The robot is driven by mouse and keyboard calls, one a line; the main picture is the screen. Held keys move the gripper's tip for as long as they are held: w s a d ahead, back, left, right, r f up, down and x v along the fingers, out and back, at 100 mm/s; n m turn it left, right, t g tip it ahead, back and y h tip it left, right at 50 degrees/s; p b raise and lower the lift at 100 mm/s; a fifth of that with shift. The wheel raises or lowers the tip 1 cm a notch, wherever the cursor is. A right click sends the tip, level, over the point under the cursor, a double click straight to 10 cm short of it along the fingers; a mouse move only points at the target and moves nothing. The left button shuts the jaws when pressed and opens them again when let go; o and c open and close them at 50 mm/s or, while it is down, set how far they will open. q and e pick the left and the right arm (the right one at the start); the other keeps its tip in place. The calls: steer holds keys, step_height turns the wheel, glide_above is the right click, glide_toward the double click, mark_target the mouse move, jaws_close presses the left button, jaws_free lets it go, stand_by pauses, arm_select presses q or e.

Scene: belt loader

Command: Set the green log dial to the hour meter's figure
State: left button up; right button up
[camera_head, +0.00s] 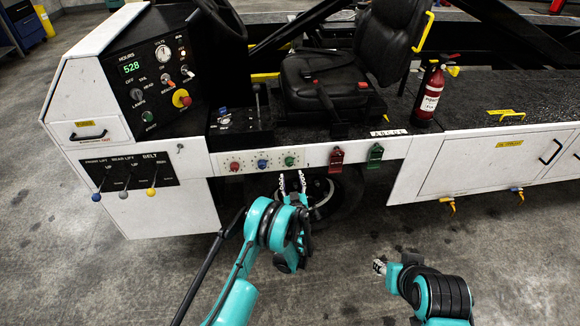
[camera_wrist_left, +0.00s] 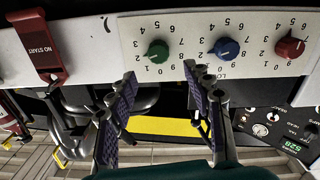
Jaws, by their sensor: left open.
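The green dial (camera_head: 289,161) sits at the right of a pale panel of three numbered dials, beside the blue dial (camera_head: 262,164) and the red dial (camera_head: 234,166). In the upside-down left wrist view, the green dial (camera_wrist_left: 157,51) has its white mark towards the lower left, near the 1 and 2; the exact figure is hard to tell. The hour meter (camera_head: 130,67) reads 528 in green. My left gripper (camera_head: 291,182) is open and empty, its fingertips just below the green dial, apart from it. My right gripper (camera_head: 380,266) is low over the floor; its fingers are unclear.
A red tag (camera_head: 336,159) and a green tag (camera_head: 375,156) hang right of the dial panel. Levers with blue, grey and yellow knobs (camera_head: 151,191) stick out at the left. A black seat (camera_head: 335,78) and a fire extinguisher (camera_head: 430,95) are above. The floor in front is clear.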

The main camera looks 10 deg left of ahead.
mark_target(290, 164)
arm_select(q)
steer(key=x, duration=0.2)
steer(key=b+x, duration=0.1)
steer(key=x, duration=0.1)
steer(key=b+x, duration=0.1)
steer(key=x, duration=0.1)
steer(key=shift+w+f, duration=0.2)
steer(key=shift+f, duration=0.15)
steer(key=shift+w+a+r, duration=0.1)
steer(key=shift+w+a, duration=0.05)
steer(key=shift+w, duration=0.5)
steer(key=c, duration=1.2)
